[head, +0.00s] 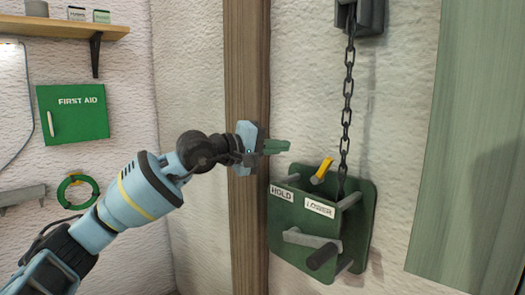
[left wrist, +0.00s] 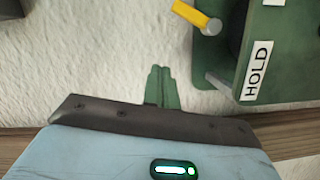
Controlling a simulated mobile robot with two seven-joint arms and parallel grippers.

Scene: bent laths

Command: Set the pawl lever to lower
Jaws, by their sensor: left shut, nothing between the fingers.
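The pawl lever (head: 322,170) is a short yellow handle on a grey pivot at the top of a green winch housing (head: 357,225). The housing carries a HOLD label (head: 282,194) on the left and a LOWER label (head: 320,208) on the right. The lever tilts up and right in the head view; I cannot tell which label it is set to. My left gripper (head: 288,147) is shut and empty, above and left of the lever, apart from it. In the left wrist view the shut green fingers (left wrist: 161,75) are below and left of the lever (left wrist: 191,14). My right gripper is out of view.
A chain (head: 347,100) runs down to the housing from a dark block (head: 361,15). A crank (head: 315,245) sticks out in front. A wooden post (head: 247,60) stands behind my gripper. A first aid box (head: 73,112) hangs at left, below a shelf (head: 60,28).

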